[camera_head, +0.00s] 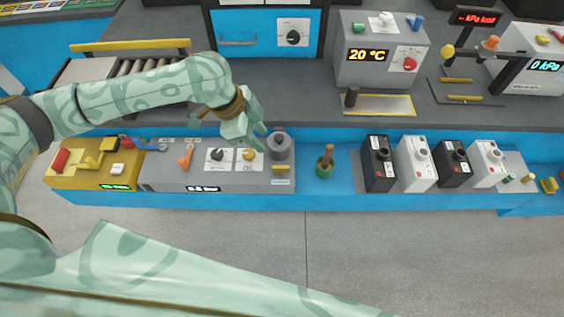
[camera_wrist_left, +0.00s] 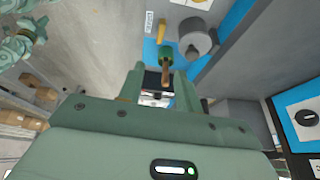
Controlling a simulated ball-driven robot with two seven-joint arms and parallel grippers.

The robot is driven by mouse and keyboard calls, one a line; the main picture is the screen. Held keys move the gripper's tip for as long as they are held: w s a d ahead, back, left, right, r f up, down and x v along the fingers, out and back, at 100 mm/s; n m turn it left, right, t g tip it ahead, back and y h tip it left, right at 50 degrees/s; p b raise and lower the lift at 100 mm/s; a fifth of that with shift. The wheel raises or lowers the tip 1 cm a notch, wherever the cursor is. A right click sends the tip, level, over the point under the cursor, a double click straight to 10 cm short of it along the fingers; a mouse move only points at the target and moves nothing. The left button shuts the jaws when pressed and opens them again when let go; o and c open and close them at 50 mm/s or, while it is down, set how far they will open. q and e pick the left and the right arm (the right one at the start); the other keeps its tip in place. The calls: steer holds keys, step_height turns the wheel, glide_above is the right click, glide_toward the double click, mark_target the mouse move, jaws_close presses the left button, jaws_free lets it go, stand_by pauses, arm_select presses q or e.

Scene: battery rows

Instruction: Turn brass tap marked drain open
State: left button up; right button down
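A small brass bar-shaped handle (camera_head: 281,168), likely the tap, sits at the right end of the grey panel box (camera_head: 165,177), in front of a grey cylinder (camera_head: 280,146). A small label is below it, too small to read. In the left wrist view a brass piece (camera_wrist_left: 162,30) shows near the top, beside a label and the grey cylinder (camera_wrist_left: 195,38). My left gripper (camera_head: 262,135) is above and behind the panel, close to the cylinder, apart from the brass handle. Its fingers (camera_wrist_left: 158,85) stand apart, with nothing clearly held between them. My right gripper is not identifiable.
A green pot with a wooden handle (camera_head: 325,162) stands right of the panel. Several black and white boxes (camera_head: 415,163) stand farther right. An orange lever (camera_head: 186,157) and two dials are on the panel. A yellow box (camera_head: 85,178) is at the left. The floor in front is clear.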

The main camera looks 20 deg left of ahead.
mark_target(280, 167)
arm_select(q)
steer(key=shift+g, duration=0.3)
steer(key=b+x, duration=0.2)
steer(key=x, duration=0.2)
steer(key=a+b+x, duration=0.1)
steer(key=x, duration=0.3)
steer(key=b+x, duration=0.2)
steer(key=x, duration=0.3)
steer(key=shift+w+a+f+b, duration=0.1)
steer(key=shift+a+f+b, duration=0.05)
steer(key=shift+f+b, duration=0.2)
steer(key=shift+w+d+f, duration=0.1)
steer(key=shift+d+f, duration=0.15)
steer(key=shift+f, duration=0.15)
jaws_close()
